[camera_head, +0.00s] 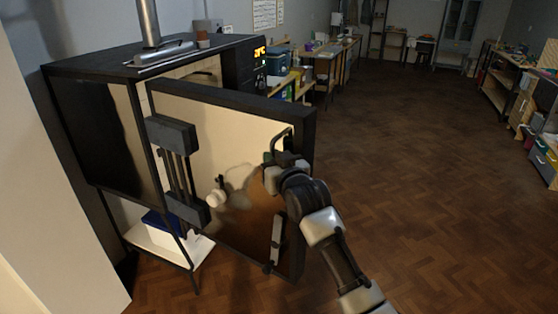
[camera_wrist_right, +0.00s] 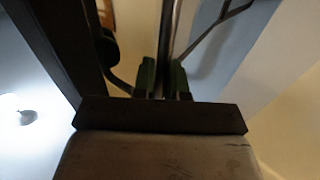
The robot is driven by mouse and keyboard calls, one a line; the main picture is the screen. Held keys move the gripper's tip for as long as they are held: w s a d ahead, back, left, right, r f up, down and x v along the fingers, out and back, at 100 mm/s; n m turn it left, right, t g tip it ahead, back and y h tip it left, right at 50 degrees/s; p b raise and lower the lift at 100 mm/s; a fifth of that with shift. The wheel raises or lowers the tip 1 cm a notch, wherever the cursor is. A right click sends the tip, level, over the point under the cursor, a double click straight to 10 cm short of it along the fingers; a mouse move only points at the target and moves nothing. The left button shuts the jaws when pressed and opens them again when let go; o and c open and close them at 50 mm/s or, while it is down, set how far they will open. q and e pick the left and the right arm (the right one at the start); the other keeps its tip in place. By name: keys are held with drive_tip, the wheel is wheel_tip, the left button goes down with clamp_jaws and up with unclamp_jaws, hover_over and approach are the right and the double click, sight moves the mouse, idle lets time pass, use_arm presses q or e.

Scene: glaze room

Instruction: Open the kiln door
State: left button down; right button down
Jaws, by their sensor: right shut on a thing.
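The kiln (camera_head: 100,120) is a dark box on a stand at the left. Its door (camera_head: 245,125), a pale shiny panel in a black frame, stands ajar, with a gap between its top edge and the kiln body. Dark hinge hardware (camera_head: 172,133) is on the door's left side. My right gripper (camera_head: 283,152) is shut on the door handle (camera_head: 289,133) near the door's right edge. In the right wrist view, the dark fingers (camera_wrist_right: 163,80) close around the handle bar (camera_wrist_right: 171,35). My left gripper is not in view.
A control panel with a lit orange display (camera_head: 260,50) is on the kiln's right. A low shelf (camera_head: 160,243) with a blue box is under the kiln. Workbenches (camera_head: 330,55) line the back, and another (camera_head: 500,80) stands at right. The wooden floor (camera_head: 420,140) is clear.

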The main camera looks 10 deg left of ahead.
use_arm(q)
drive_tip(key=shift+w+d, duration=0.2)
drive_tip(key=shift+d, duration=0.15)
use_arm(e)
drive_tip(key=shift+w+r, duration=0.1)
drive_tip(key=shift+r, duration=0.15)
